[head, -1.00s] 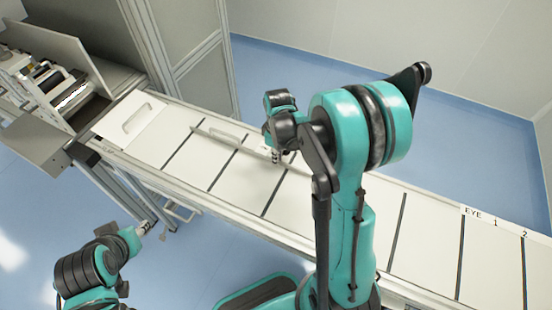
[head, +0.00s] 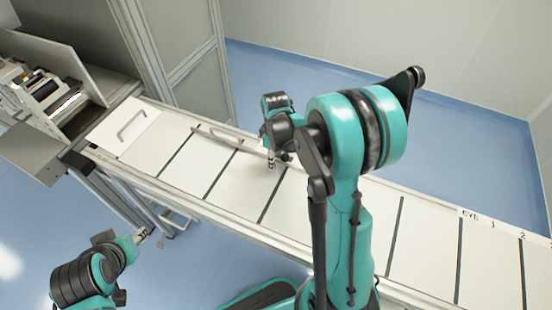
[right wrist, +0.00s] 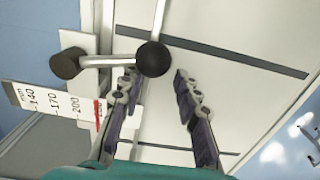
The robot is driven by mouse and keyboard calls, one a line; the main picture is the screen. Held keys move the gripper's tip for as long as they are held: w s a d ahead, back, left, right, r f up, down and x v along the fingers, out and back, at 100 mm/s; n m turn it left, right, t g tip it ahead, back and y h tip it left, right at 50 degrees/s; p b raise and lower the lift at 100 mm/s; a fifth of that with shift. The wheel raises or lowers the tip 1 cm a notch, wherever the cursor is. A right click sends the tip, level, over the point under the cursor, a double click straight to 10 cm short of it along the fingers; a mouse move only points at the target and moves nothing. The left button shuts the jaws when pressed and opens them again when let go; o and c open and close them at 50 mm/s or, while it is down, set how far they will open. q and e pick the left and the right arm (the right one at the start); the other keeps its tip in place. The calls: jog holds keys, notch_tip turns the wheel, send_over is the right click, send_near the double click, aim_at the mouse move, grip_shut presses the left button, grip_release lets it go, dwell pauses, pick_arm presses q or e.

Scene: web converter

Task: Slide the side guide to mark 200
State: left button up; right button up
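The side guide (head: 222,138) shows in the head view as a pale bar along the far side of the white table, partly hidden by my right arm. In the right wrist view a black ball knob (right wrist: 153,58) sits on a metal rod. My left gripper (head: 142,236) is small, in front of the table.
The white table (head: 230,180) has dark cross strips. A panel with a handle (head: 131,125) lies at its left end, near a machine with rollers (head: 45,90). A second black knob (right wrist: 68,63) stands left of the ball knob. Blue floor is open behind the table.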

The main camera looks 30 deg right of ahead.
jog(key=shift+a, duration=0.1)
dwell(0.3)
notch_tip(320, 180, up, 12)
jog(key=s+a+r+m+t+b, duration=0.1)
jog(key=s+a+m+t, duration=0.6)
jog(key=s, duration=0.6)
jog(key=shift+s+a+m, duration=0.2)
jog(key=shift+a+m, duration=0.1)
jog(key=shift+a, duration=0.75)
